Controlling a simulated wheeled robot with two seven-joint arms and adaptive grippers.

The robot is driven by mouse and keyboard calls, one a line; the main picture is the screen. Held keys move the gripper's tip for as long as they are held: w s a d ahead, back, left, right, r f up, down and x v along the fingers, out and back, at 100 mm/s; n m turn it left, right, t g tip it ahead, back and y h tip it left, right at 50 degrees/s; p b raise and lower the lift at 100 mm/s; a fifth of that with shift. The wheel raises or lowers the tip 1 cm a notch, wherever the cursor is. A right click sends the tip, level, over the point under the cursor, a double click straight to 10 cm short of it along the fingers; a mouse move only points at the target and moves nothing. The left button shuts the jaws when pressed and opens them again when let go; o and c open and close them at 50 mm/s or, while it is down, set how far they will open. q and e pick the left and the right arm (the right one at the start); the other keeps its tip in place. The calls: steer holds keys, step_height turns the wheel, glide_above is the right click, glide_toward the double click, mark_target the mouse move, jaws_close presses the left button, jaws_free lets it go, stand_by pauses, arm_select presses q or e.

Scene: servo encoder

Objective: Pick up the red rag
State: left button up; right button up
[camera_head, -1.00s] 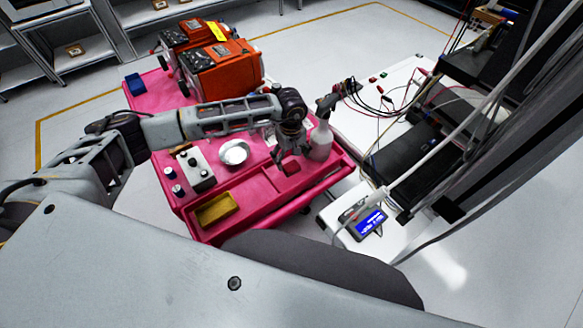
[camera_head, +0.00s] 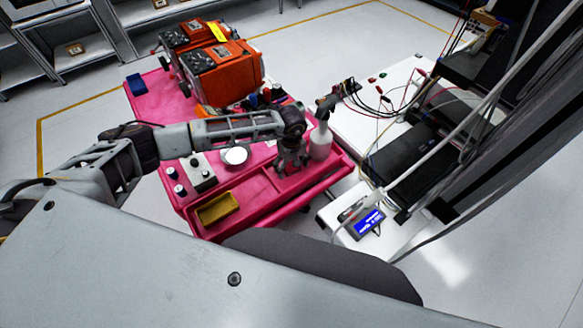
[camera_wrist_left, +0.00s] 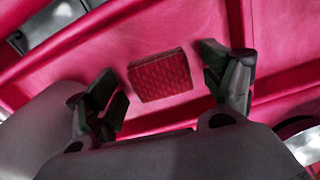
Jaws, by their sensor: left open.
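The red rag (camera_wrist_left: 160,76) is a small, textured, folded block lying on the pink cart in the left wrist view. It sits between the two fingers of my left gripper (camera_wrist_left: 167,88), with visible gaps on both sides, so they do not grip it. In the head view my left gripper (camera_head: 291,168) points down over the front right part of the pink cart (camera_head: 255,205). There it hides most or all of the rag. My right gripper is not in view.
A white spray bottle (camera_head: 320,142) stands just right of my left gripper. A white bowl (camera_head: 235,156), a grey box with knobs (camera_head: 198,172) and a yellow tray (camera_head: 217,208) are to the left. Orange machines (camera_head: 222,75) stand at the cart's back.

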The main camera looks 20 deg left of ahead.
arm_select(q)
steer(key=shift+c, duration=0.5)
steer(key=c, duration=0.8)
steer(key=shift+r, duration=0.15)
steer(key=shift+c, duration=0.2)
steer(key=shift+w+r, duration=0.1)
steer(key=shift+r, duration=0.4)
step_height(320, 180, up, 8)
steer(key=shift+f+b, duration=0.2)
steer(key=shift+b, duration=0.7)
steer(key=shift+r, duration=0.6)
